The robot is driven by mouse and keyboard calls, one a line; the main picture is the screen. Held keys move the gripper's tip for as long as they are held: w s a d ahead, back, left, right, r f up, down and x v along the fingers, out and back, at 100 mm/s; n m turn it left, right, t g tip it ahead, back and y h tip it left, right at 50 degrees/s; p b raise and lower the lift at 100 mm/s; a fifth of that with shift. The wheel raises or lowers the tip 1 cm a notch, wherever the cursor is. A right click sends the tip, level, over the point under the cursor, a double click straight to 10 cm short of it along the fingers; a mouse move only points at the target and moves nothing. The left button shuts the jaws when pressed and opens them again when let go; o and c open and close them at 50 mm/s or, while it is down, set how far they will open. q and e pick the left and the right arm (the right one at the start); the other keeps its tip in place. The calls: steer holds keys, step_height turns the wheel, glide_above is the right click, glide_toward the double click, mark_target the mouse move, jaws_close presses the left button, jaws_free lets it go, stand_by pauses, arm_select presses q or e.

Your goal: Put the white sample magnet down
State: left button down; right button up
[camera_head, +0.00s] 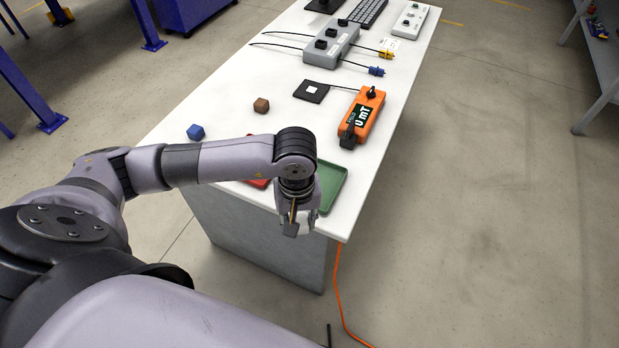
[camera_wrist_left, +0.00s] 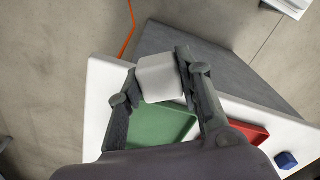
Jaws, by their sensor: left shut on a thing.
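The white sample magnet (camera_wrist_left: 160,79) is a pale block between the two dark fingers of my left gripper (camera_wrist_left: 158,82) in the wrist view. The fingers are shut on it from both sides. In the head view my left gripper (camera_head: 297,222) hangs near the front edge of the white table, beside the green tray (camera_head: 332,183); the magnet is mostly hidden there. In the wrist view the green tray (camera_wrist_left: 160,128) shows behind the magnet. I cannot tell the height of the magnet above the table.
A red tray (camera_head: 258,184), partly hidden by my arm, lies left of the green one. A blue cube (camera_head: 195,132) and a brown cube (camera_head: 261,105) stand on the table (camera_head: 215,105). An orange meter (camera_head: 362,117) reading 0 mT lies farther back, near a grey control box (camera_head: 331,41).

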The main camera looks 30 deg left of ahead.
arm_select(q)
steer(key=w+a+r+m+b, duration=0.25)
steer(key=w+r+m, duration=0.4)
steer(key=m, duration=1.05)
steer(key=w+a+r+m+b, duration=0.25)
steer(key=w+r+m, duration=0.45)
steer(key=m, duration=1)
steer(key=f, duration=0.4)
steer(key=s+f, duration=0.1)
steer(key=f, duration=0.4)
steer(key=f+b, duration=0.1)
steer(key=f, duration=0.4)
steer(key=shift+s+d, duration=0.25)
steer(key=shift+f, duration=2.5)
arm_select(e)
step_height(320, 180, down, 6)
steer(key=d, duration=0.1)
steer(key=shift+s+d, duration=0.15)
steer(key=shift+f, duration=0.1)
